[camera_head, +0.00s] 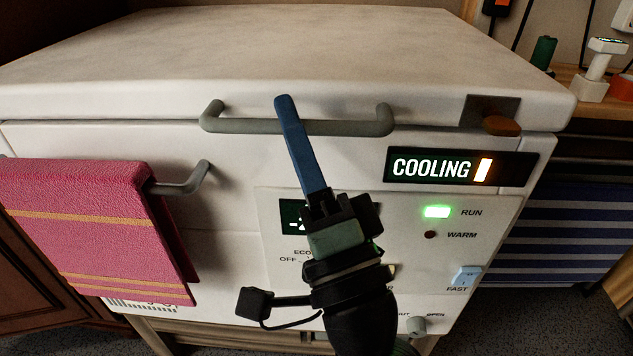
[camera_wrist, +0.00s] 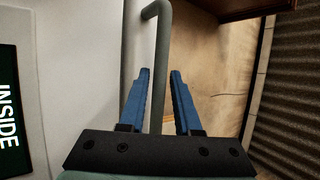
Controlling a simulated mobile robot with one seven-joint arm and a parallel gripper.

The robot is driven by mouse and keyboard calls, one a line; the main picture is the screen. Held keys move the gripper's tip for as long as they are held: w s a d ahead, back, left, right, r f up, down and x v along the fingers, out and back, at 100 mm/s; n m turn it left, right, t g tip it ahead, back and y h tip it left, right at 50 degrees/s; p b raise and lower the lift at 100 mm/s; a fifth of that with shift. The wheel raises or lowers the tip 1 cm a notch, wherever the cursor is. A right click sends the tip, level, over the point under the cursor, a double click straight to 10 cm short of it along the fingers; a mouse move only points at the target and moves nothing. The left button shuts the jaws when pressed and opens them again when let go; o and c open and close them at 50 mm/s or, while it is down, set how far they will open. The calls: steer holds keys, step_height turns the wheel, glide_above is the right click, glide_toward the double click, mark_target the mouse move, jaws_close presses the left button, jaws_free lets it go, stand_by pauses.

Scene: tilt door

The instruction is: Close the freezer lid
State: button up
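The white freezer lid (camera_head: 290,55) lies flat over the white freezer body (camera_head: 235,165), with a thin dark seam between them. A grey bar handle (camera_head: 355,126) is on the lid's front. My gripper (camera_head: 284,100) reaches up from below, and its blue finger crosses in front of the handle. In the wrist view, the two blue fingers of my gripper (camera_wrist: 161,72) are apart, with the grey handle bar (camera_wrist: 162,45) between them. Small gaps show beside the bar, so the fingers do not appear clamped on it. The second finger is hidden in the head view.
A pink towel (camera_head: 85,225) hangs on a lower rail at the left. A control panel with a lit COOLING display (camera_head: 460,168) is on the front. A brown latch tab (camera_head: 502,126) sits at the lid's right. A striped blue cloth (camera_head: 560,235) hangs beyond.

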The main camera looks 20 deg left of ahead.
steer(key=b+v, duration=0.2)
steer(key=v, duration=1)
steer(key=shift+w, duration=0.15)
